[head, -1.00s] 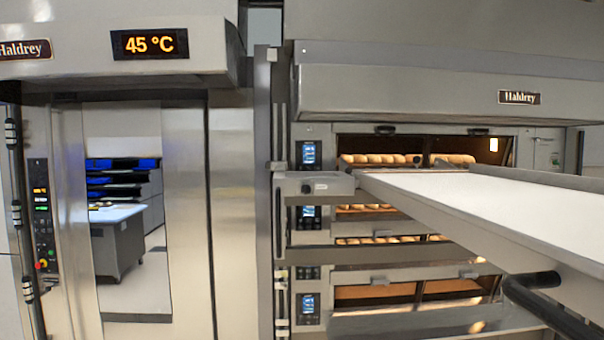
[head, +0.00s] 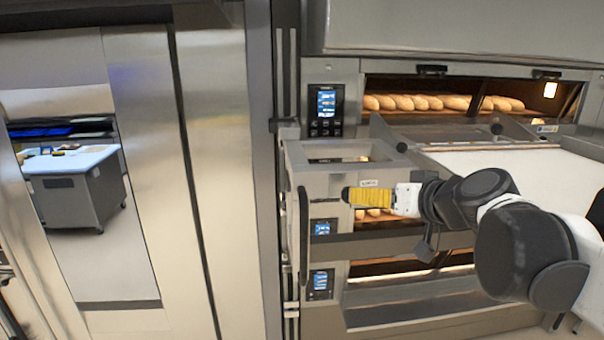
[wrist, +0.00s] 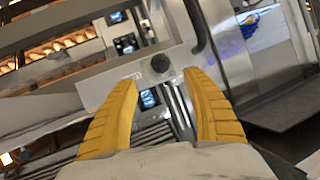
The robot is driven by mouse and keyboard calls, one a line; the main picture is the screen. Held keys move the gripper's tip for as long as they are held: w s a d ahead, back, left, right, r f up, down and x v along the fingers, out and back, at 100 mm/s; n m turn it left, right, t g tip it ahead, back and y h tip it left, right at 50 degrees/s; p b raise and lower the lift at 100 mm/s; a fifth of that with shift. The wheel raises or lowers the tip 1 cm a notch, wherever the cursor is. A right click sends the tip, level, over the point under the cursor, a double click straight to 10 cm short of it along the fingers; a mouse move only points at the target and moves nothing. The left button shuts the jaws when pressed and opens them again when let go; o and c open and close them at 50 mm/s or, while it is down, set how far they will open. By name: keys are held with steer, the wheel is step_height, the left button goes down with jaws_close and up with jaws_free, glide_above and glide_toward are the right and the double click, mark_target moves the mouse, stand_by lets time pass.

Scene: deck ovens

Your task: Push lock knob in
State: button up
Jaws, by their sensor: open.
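The lock knob (wrist: 160,64) is a dark round knob on the pale metal front of the loader's end housing (head: 322,186). In the wrist view it lies between my two yellow fingertips and a little beyond them. My gripper (wrist: 161,78) has its fingers spread wide, with nothing held. In the head view my gripper (head: 351,197) reaches leftward across the front of the housing. There the fingers cover the knob's area, and I cannot clearly make it out. I cannot tell how far the knob stands out, or whether a finger touches the housing.
A dark vertical handle bar (head: 304,235) stands left of the housing. The white loader belt (head: 500,168) extends to the right. Bread loaves (head: 420,103) lie in the lit upper deck oven. A blue-lit control panel (head: 325,108) sits above the housing. The rack oven door (head: 215,150) is at left.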

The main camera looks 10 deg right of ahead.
mark_target(348, 193)
steer(key=p+x, duration=0.1)
steer(key=x, duration=0.9)
